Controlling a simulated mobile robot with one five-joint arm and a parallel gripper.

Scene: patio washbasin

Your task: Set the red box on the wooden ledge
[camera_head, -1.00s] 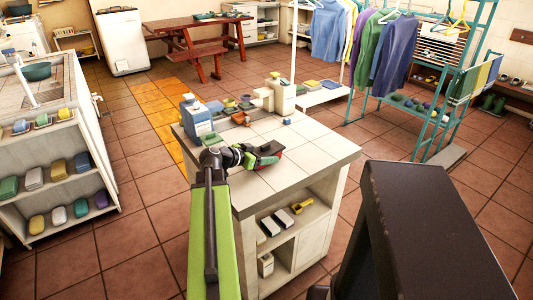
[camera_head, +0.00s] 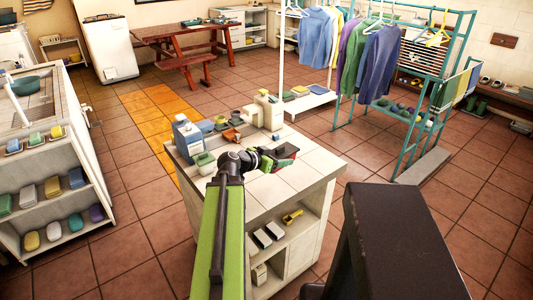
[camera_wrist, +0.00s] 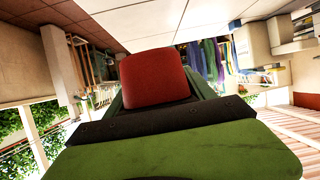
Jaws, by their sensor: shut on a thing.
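My gripper (camera_head: 282,157) is shut on the red box (camera_wrist: 155,78). In the wrist view the box sits between the jaws, a plain red block with rounded edges. In the head view the gripper is over the front part of the tiled white counter, and only a little of the red box (camera_head: 288,150) shows at its tip. A brown wooden ledge (camera_head: 505,111) runs along the right wall, far from my gripper, with green boots and other small items on it or by it.
The tiled counter (camera_head: 255,190) carries bottles and small coloured items at its back left. A teal drying rack (camera_head: 408,130) and hanging clothes stand between the counter and the right wall. A white shelf unit (camera_head: 50,170) is at left. Tiled floor is open between them.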

